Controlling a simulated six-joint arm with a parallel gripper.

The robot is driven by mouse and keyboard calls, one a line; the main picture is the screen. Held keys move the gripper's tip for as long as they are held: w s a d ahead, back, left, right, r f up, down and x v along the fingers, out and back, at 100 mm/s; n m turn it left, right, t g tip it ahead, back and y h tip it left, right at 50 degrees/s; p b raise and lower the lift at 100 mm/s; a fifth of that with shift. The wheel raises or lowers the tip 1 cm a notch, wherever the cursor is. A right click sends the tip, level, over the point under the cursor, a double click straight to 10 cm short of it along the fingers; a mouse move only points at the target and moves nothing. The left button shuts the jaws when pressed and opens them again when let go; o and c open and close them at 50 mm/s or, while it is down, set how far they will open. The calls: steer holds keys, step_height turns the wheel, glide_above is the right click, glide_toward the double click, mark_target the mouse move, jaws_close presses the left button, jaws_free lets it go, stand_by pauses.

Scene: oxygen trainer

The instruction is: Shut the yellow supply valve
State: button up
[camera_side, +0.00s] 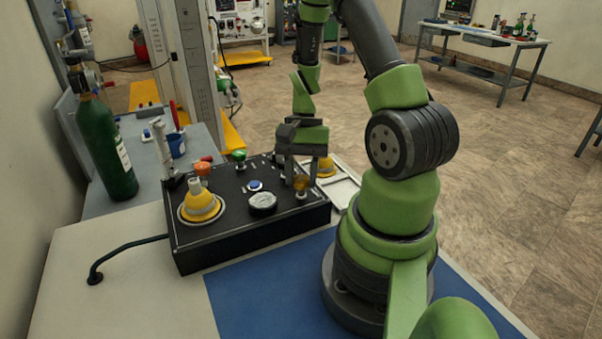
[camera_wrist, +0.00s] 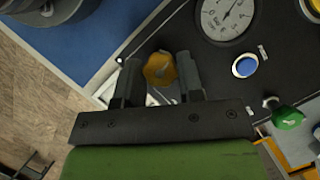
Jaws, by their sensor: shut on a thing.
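The yellow supply valve (camera_wrist: 159,70) is a small yellow-orange knob near the edge of the black panel box. In the wrist view it sits between the two grey fingers of my gripper (camera_wrist: 158,75), which is shut on it. In the side view my gripper (camera_side: 293,180) reaches down to the right part of the panel box (camera_side: 245,232), with the yellow valve (camera_side: 301,182) at its fingertips. Part of the knob is hidden by the fingers there.
The panel also carries a gauge (camera_side: 263,202), a blue button (camera_side: 255,185), a green knob (camera_side: 239,156), an orange knob (camera_side: 203,168) and a yellow cone-shaped mask (camera_side: 200,207). A green cylinder (camera_side: 105,150) stands at left. The blue mat (camera_side: 270,285) in front is mostly clear.

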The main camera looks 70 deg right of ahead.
steer(key=shift+s+a+m+t, duration=0.1)
steer(key=shift+m+t, duration=0.4)
steer(key=shift+m, duration=0.7)
steer(key=o, duration=0.9)
steer(key=v, duration=1)
